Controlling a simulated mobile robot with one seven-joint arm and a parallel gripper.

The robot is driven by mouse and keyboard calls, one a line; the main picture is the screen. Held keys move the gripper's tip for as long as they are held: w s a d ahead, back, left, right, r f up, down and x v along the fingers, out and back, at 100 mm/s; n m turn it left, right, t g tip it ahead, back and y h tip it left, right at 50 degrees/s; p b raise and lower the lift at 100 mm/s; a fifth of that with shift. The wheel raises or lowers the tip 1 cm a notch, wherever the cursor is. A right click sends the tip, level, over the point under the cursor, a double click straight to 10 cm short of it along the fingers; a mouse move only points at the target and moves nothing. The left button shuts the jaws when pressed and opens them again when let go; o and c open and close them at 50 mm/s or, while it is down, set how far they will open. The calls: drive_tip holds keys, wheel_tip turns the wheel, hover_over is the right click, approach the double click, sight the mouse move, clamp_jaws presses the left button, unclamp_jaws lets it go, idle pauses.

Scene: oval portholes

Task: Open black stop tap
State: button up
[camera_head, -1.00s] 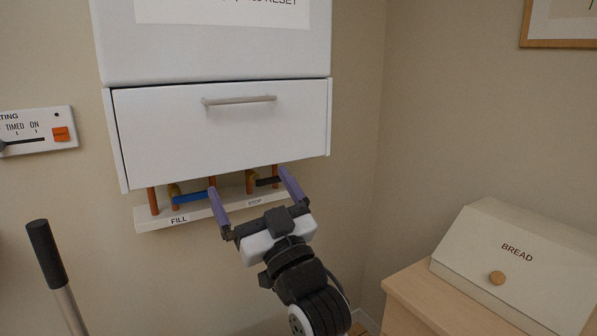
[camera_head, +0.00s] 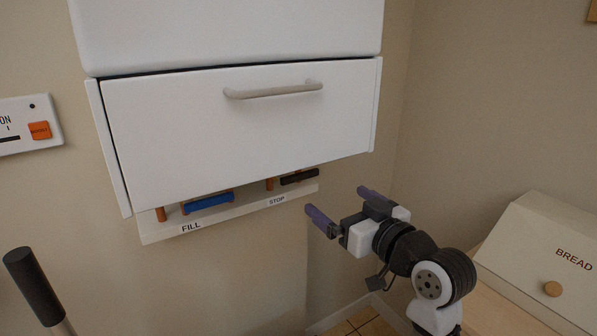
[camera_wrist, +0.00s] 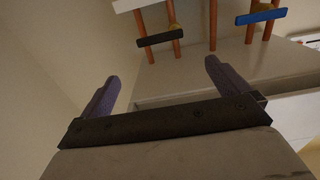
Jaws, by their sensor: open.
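The black stop tap (camera_head: 300,177) is a dark bar handle on a copper pipe above the STOP label (camera_head: 277,201), under the white boiler casing. Its handle lies roughly crosswise. In the wrist view the black handle (camera_wrist: 160,39) lies across copper pipes, beyond the fingertips and roughly between their directions. My gripper (camera_head: 339,202) has two purple fingers spread apart with nothing between them. It is right of and a little below the black tap, apart from it. In the wrist view the open fingers (camera_wrist: 161,74) touch nothing.
The blue fill tap (camera_head: 208,202) is left of the black tap, also seen in the wrist view (camera_wrist: 262,15). The casing's drawer-like front (camera_head: 240,130) overhangs both taps. A bread box (camera_head: 545,250) stands at right; a dark-handled lever (camera_head: 35,285) is at lower left.

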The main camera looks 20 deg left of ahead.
sight(302, 174)
drive_tip(key=p+x, duration=0.3)
drive_tip(key=x, duration=1)
drive_tip(key=shift+a, duration=0.15)
drive_tip(key=shift+c, duration=0.4)
drive_tip(key=c, duration=1.1)
